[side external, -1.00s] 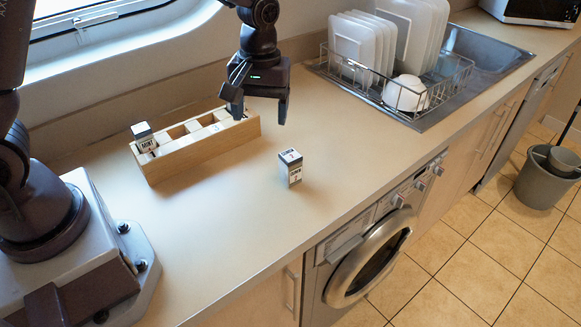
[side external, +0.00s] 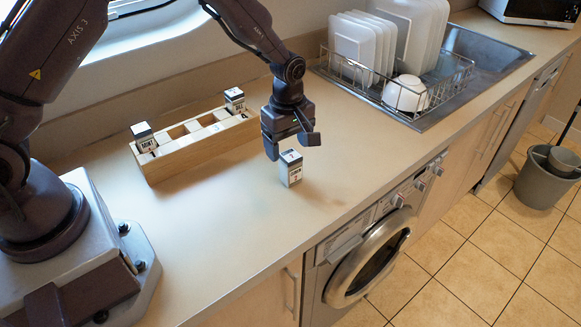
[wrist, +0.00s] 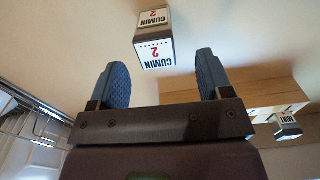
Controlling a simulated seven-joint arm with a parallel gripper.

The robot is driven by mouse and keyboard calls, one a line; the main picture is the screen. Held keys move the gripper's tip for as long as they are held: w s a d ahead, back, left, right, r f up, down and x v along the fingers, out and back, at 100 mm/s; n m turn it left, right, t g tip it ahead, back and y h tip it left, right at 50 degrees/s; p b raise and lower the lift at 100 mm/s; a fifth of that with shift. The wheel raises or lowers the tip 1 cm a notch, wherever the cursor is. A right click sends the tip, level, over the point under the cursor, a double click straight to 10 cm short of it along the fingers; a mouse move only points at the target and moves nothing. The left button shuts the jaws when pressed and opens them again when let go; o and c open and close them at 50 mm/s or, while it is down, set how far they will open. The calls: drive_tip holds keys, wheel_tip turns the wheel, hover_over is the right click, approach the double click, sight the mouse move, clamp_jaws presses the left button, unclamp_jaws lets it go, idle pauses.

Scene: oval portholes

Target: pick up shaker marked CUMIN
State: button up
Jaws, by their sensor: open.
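The shaker marked CUMIN (side external: 291,170) stands upright on the countertop, in front of the wooden rack. It is a small white box with a dark top edge. In the wrist view the shaker (wrist: 155,47) reads "CUMIN 2" and shows just beyond my fingertips, between their lines. My gripper (side external: 289,150) is open and empty, above and slightly behind the shaker. Its two blue-grey fingers (wrist: 162,75) are spread apart in the wrist view, and nothing is between them.
The wooden rack (side external: 200,152) holds a shaker marked MINT (side external: 143,137) at its left end and another shaker (side external: 235,100) at its right end. The counter's front edge is close to the CUMIN shaker.

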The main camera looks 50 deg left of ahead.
sight(291, 155)
drive_tip(key=shift+w+d+f, duration=0.1)
drive_tip(key=shift+f, duration=1.3)
drive_tip(key=shift+w+f, duration=0.1)
drive_tip(key=shift+f, duration=1.25)
drive_tip(key=shift+c, duration=0.4)
drive_tip(key=c, duration=1)
